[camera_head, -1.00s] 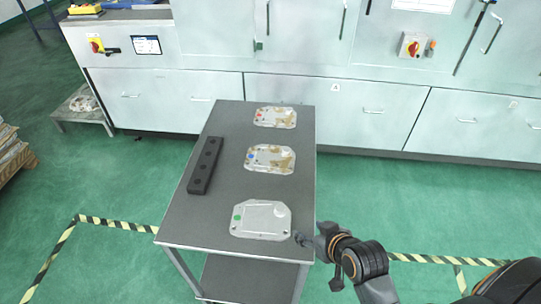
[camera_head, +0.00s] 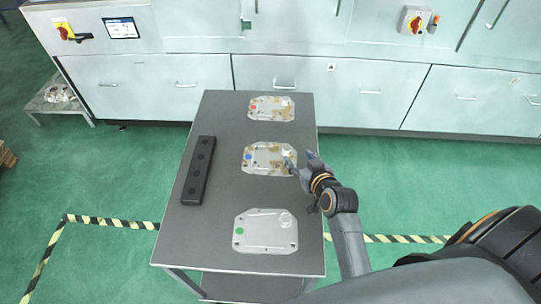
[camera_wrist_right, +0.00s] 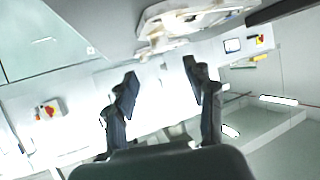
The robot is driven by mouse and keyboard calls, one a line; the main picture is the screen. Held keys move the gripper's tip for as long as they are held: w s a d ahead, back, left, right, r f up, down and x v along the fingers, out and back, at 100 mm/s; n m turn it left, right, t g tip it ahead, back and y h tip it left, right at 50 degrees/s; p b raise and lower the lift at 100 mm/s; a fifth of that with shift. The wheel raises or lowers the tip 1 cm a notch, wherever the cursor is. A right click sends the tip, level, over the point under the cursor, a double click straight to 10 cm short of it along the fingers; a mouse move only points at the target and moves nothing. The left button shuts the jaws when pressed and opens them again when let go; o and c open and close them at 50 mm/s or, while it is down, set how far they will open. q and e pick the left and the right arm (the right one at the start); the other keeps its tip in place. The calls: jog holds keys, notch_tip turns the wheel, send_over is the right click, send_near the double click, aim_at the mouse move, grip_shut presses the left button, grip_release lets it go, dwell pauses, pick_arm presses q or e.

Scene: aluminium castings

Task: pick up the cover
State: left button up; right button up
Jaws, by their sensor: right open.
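Three flat metal covers lie in a column on a grey cart top (camera_head: 222,246). The far cover (camera_head: 270,109) has a red dot and brown stains. The middle cover (camera_head: 262,158) has a blue dot and brown stains. The near cover (camera_head: 265,232) is clean grey with a green dot. My right gripper (camera_head: 296,161) is at the right edge of the middle cover, overlapping it in the picture; contact cannot be told. In the right wrist view its fingers (camera_wrist_right: 160,70) are apart and empty, with a stained cover (camera_wrist_right: 190,18) above them. My left gripper is not in view.
A black bar with several round holes (camera_head: 198,170) lies along the cart's left side. Grey cabinets (camera_head: 150,85) with handles stand behind the cart. A low stand (camera_head: 62,107) is at the left. Green floor is open on both sides of the cart.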

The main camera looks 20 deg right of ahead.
aim_at(288, 148)
jog(key=x, duration=0.2)
jog(key=shift+w+f, duration=0.1)
jog(key=shift+w, duration=0.2)
jog(key=shift+w+f+p, duration=0.3)
jog(key=shift+w+p, duration=0.05)
jog(key=shift+w, duration=0.25)
jog(key=x, duration=0.3)
jog(key=shift+w+f+p, duration=0.15)
jog(key=shift+f+p, duration=0.1)
jog(key=shift+p, duration=0.05)
jog(key=shift+w+f, duration=0.2)
jog(key=shift+w, duration=0.1)
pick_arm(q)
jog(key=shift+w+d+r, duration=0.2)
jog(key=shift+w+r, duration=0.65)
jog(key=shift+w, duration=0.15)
pick_arm(e)
grip_shut()
